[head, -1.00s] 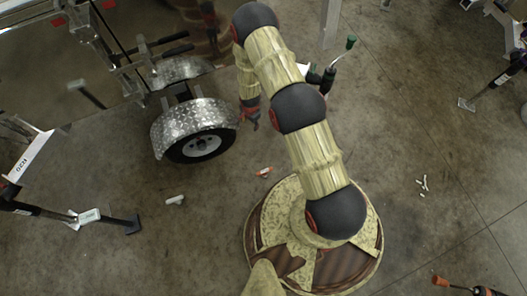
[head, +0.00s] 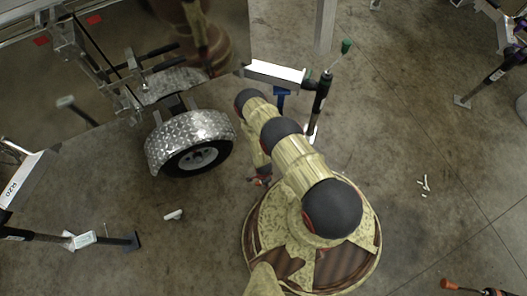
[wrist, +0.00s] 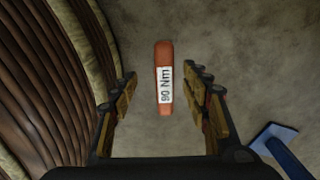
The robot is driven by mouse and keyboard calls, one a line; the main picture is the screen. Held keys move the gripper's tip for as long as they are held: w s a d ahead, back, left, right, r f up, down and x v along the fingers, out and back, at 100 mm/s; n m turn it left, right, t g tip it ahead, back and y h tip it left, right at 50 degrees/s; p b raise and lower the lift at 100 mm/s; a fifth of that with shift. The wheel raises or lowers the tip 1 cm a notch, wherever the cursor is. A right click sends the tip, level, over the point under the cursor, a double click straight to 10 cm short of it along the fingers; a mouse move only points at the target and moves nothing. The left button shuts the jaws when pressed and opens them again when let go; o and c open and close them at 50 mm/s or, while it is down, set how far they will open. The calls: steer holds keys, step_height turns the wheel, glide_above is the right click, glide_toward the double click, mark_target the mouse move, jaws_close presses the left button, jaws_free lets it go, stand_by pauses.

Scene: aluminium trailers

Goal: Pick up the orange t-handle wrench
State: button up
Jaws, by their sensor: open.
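An orange bar-shaped tool with a white "90 Nm" label, the orange t-handle wrench (wrist: 163,62), lies on the concrete floor in the wrist view. It appears upright in the picture, between the two rows of fingers, with only the handle plainly visible. My gripper (wrist: 161,82) is open and empty, its fingers on either side of the wrench in the picture; the height left above it is hard to tell. In the head view my gripper (head: 260,181) is low beside my base, and the wrench is mostly hidden there.
The round base at left in the wrist view is mine. A blue foot (wrist: 272,139) is at lower right there. The trailer wheel (head: 197,158) and fender stand left of my arm.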

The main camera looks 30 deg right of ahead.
steer(key=f+b, duration=0.1)
steer(key=f, duration=0.1)
steer(key=f+b, duration=0.1)
steer(key=f, duration=0.1)
steer(key=f+b, duration=0.1)
steer(key=f, duration=0.1)
steer(key=shift+w+d, duration=0.25)
steer(key=shift+w, duration=0.05)
steer(key=shift+c, duration=0.9)
jaws_close()
